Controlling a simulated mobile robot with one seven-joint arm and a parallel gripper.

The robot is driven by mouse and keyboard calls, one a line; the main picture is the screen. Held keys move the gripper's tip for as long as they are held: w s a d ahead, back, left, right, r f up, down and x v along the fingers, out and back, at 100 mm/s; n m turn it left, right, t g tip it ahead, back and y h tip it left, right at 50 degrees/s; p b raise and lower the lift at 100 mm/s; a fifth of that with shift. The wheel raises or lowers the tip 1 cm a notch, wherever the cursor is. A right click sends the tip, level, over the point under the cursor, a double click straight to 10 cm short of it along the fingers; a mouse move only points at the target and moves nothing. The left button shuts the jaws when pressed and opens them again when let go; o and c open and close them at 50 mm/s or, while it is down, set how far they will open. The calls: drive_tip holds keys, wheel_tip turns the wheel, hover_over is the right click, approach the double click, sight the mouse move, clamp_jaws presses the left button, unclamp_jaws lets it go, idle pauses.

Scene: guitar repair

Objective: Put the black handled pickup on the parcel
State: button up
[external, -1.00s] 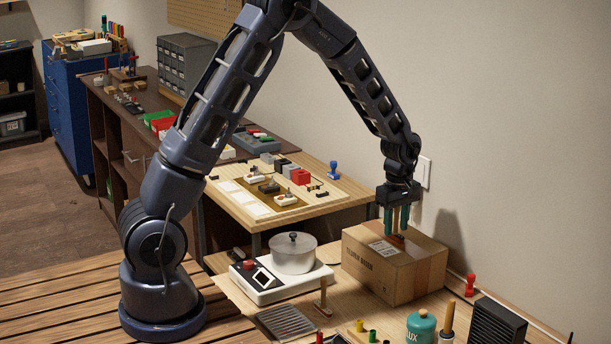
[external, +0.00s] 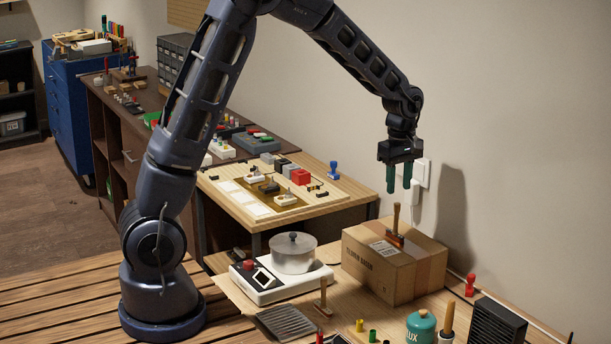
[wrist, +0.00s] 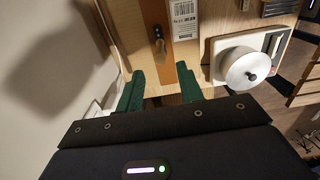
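The parcel (external: 385,269) is a brown cardboard box with a white label, standing on the front bench. A small block with an upright brown handle (external: 396,236) stands on its top; I see the handle nearly end-on in the wrist view (wrist: 159,45). My gripper (external: 399,184) hangs above it, fingers pointing down, open and empty. The green fingers (wrist: 160,88) are apart in the wrist view with nothing between them. A small black handled pickup (external: 269,186) lies on the pale board on the middle table, between two white handled ones.
A scale (external: 282,282) with a metal pot (external: 293,254) stands left of the parcel. Another brown-handled piece (external: 323,297) stands in front of it. A teal canister (external: 421,328) and a dark block (external: 496,325) are at the front right. The wall is close behind the parcel.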

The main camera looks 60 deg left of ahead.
drive_tip(key=shift+s+r, duration=0.1)
drive_tip(key=shift+r, duration=0.5)
drive_tip(key=s+a+r+m+t, duration=0.2)
drive_tip(key=s+r+m, duration=0.6)
drive_tip(key=s+r, duration=0.75)
drive_tip(key=s+r+m+t, duration=0.1)
drive_tip(key=s+m, duration=0.9)
drive_tip(key=s, duration=1.3)
drive_tip(key=shift+r+t, duration=0.2)
drive_tip(key=shift+t, duration=0.6)
drive_tip(key=shift+s, duration=0.1)
